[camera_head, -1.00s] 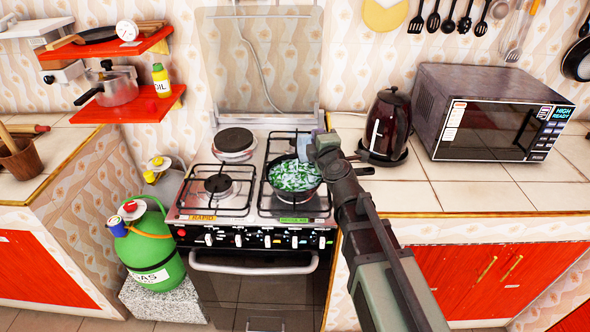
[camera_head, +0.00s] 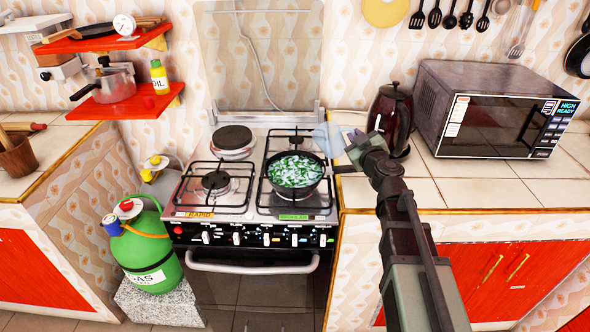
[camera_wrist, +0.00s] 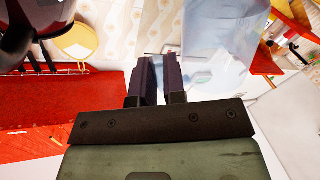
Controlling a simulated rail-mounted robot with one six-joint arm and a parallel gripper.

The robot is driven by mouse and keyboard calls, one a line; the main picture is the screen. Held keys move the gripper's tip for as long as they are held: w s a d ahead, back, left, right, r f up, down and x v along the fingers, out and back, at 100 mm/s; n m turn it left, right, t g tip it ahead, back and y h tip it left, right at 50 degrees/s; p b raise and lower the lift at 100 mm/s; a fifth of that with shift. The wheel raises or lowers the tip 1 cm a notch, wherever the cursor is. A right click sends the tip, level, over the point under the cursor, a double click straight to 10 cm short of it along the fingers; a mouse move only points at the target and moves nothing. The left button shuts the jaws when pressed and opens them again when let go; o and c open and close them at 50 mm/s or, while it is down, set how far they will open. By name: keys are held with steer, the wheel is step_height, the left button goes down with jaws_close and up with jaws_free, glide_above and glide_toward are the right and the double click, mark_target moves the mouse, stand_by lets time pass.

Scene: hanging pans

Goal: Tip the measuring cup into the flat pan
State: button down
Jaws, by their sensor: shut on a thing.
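The flat pan (camera_head: 296,192) sits on the front right burner. Green and white pieces (camera_head: 294,171) fill its middle. The clear, bluish measuring cup (camera_head: 328,139) is held to the right of and behind the pan, near the stove's right edge. My gripper (camera_head: 350,147) is shut on the cup. In the wrist view, the jaws of my gripper (camera_wrist: 150,80) meet the side of the see-through cup (camera_wrist: 215,35). I see no clear contents in the cup, and its exact tilt is hard to tell.
A dark kettle (camera_head: 390,118) stands on the counter close to the right of my gripper. A microwave (camera_head: 490,110) stands farther right. The raised glass stove lid (camera_head: 262,60) is behind the burners. A green gas bottle (camera_head: 148,250) stands at left.

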steer(key=d+f+m+b, duration=0.1)
steer(key=w+d+f+m+b, duration=0.1)
steer(key=d+f+m, duration=0.1)
steer(key=shift+f+m, duration=0.25)
steer(key=shift+m, duration=0.05)
steer(key=shift+d+r+m+p, duration=0.3)
steer(key=shift+r+m+p, duration=0.25)
steer(key=shift+r, duration=0.25)
steer(key=shift+w+d+r+m, duration=0.15)
steer(key=shift+d+m, duration=0.1)
steer(key=shift+m, duration=0.2)
